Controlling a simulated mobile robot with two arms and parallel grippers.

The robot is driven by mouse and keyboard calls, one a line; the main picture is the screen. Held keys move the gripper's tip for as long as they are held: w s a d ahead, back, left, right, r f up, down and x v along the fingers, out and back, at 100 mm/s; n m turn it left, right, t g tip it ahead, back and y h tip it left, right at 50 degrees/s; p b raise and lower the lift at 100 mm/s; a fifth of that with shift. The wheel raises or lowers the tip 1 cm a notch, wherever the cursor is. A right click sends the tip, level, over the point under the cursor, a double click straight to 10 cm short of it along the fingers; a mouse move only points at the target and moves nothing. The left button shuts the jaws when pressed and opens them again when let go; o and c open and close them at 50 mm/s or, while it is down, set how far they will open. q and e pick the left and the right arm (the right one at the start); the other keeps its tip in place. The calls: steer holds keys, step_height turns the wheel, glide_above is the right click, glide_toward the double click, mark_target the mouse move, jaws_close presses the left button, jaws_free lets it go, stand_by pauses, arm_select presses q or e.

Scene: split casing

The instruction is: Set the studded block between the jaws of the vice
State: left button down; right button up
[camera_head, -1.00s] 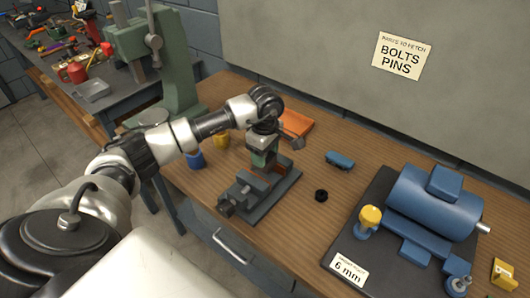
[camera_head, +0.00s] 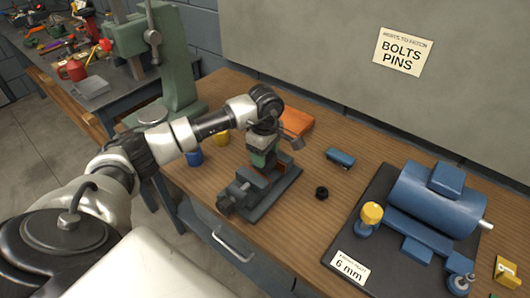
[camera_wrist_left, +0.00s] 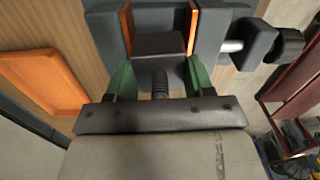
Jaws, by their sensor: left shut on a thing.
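The grey vice (camera_head: 262,200) stands on the wooden bench, and in the left wrist view it shows as a dark body (camera_wrist_left: 108,30) with orange jaw faces. My left gripper (camera_head: 262,160) points down over the vice. My right gripper is out of view.
An orange tray (camera_head: 296,122) lies behind the vice, with blue (camera_head: 194,157) and yellow (camera_head: 221,138) cups to its left. A blue part (camera_head: 340,158) and a black ring (camera_head: 322,193) lie to the right. A blue motor (camera_head: 432,201) stands on a dark mat.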

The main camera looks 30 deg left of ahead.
arm_select(q)
steer(key=shift+f+b, duration=1.05)
steer(key=shift+f, duration=0.05)
stand_by(0.7)
steer(key=shift+c, duration=2.4)
jaws_free()
steer(key=shift+f, duration=0.1)
